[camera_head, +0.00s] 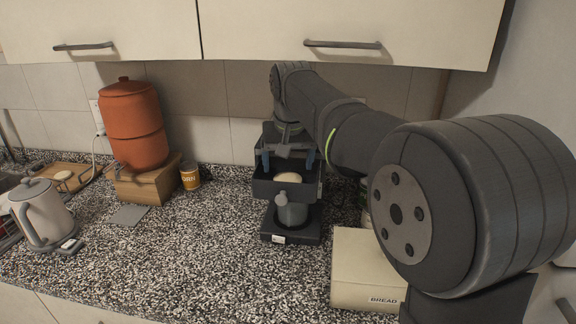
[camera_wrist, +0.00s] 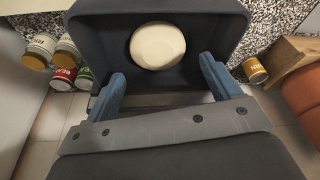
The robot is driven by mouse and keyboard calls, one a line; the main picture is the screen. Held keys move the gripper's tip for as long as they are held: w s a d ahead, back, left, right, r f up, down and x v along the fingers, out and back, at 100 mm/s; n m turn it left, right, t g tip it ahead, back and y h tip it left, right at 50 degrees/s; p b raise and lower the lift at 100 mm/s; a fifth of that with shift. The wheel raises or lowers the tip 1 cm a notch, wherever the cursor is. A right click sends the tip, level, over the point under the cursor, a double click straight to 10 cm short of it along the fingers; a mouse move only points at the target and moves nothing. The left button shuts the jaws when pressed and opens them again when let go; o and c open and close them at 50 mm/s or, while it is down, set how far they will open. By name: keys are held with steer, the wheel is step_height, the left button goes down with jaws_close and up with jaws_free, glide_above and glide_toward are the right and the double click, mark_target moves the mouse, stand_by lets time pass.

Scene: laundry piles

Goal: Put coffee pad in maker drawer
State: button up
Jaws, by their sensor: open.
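The coffee maker (camera_head: 291,236) is dark and stands on the counter below my arm. Its drawer (camera_head: 283,191) is pulled out towards the front and shows as a dark tray in the wrist view (camera_wrist: 225,22). The round, cream coffee pad (camera_head: 289,177) lies inside the drawer and shows whole in the wrist view (camera_wrist: 158,46). My gripper (camera_head: 288,161) has blue fingers, spread apart and empty, just behind the pad in the head view. In the wrist view my gripper (camera_wrist: 162,72) has one finger on each side below the pad, not closed on it. My arm hides the maker's upper back.
A grey cup or pot (camera_head: 292,212) stands on the maker's base. A bread box (camera_head: 362,268) is at the front right, and several cans (camera_wrist: 62,62) stand beside the maker. A corn can (camera_head: 190,177), orange dispenser (camera_head: 134,125) and kettle (camera_head: 42,210) are left. The front-left counter is clear.

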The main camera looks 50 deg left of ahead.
steer(key=v, duration=1.2)
steer(key=shift+a+f, duration=0.1)
steer(key=shift+f, duration=0.05)
steer(key=x, duration=1.2)
steer(key=shift+f, duration=0.45)
steer(key=shift+r, duration=0.25)
steer(key=shift+r, duration=0.1)
